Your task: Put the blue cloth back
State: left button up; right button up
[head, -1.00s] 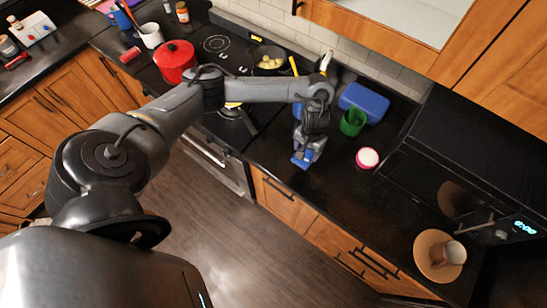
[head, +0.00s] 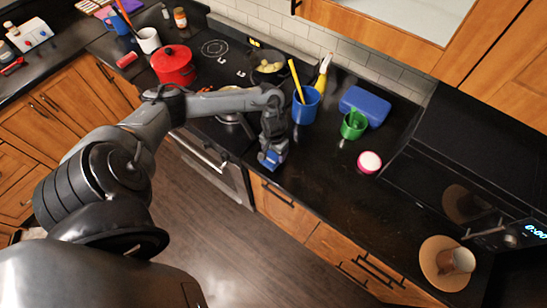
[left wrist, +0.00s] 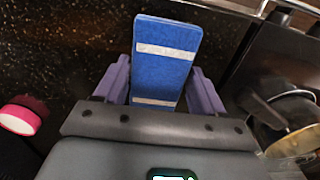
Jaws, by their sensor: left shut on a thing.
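My left gripper (head: 273,148) is shut on the blue cloth (head: 269,161). It holds the cloth near the front edge of the dark counter, close to the stove's right side. In the left wrist view the cloth (left wrist: 166,62) is a flat blue piece with two white stripes, between the purple fingers of my left gripper (left wrist: 161,92). The cloth's lower end is hidden by the gripper body. I cannot tell whether the cloth touches the counter. My right gripper is not in view.
A blue cup (head: 305,108) with utensils, a green cup (head: 353,126), a blue box (head: 366,105) and a pink-and-white round item (head: 369,162) stand right of the gripper. A red pot (head: 173,66) and a pan (head: 269,66) are on the stove. The counter's front middle is clear.

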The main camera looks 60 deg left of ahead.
aim_at(274, 154)
pick_arm(q)
jog(key=shift+a+f, duration=0.1)
jog(key=shift+f, duration=1.95)
jog(key=shift+f, duration=0.1)
jog(key=o, duration=1)
